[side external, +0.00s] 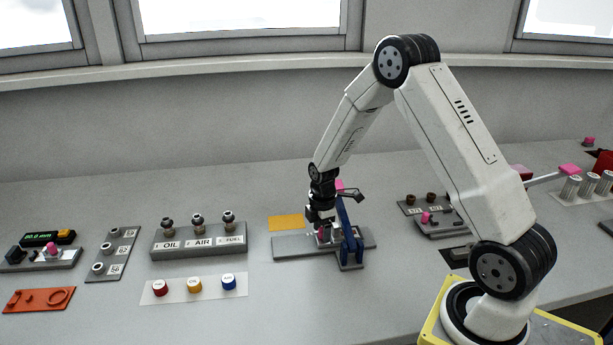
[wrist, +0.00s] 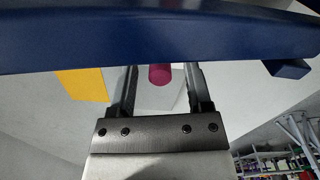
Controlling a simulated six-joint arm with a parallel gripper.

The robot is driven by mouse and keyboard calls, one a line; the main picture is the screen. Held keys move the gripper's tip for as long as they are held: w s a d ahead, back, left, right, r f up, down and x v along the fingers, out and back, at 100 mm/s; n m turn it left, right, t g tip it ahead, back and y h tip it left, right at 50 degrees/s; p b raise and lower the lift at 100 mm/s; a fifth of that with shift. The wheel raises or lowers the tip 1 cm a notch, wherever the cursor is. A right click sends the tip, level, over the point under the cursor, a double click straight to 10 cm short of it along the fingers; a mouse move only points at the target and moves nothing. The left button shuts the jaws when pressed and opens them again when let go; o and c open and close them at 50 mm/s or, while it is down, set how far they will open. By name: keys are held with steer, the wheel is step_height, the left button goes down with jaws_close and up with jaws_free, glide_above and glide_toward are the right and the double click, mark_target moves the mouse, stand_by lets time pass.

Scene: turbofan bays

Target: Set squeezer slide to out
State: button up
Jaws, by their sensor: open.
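The squeezer is a grey base plate (side external: 290,247) with a blue upright frame (side external: 349,238) on its right half. A small pink knob (side external: 322,236) sits low on the base beside the frame; I take it as the slide's handle. In the wrist view a magenta knob (wrist: 160,74) shows between the two fingers, with gaps on both sides. My gripper (side external: 319,229) is open and points down at the knob, left of the blue frame. A blue bar (wrist: 150,40) crosses the top of the wrist view, close to the fingertips. The slide's track is hidden.
A yellow pad (side external: 287,222) lies behind the base and shows in the wrist view (wrist: 84,84). A labelled valve block (side external: 200,242) and coloured caps (side external: 194,287) stand to the left. A grey block with a pink knob (side external: 437,221) is at right, near my arm.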

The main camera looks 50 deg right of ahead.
steer(key=shift+f, duration=0.15)
jaws_close()
stand_by(1.4)
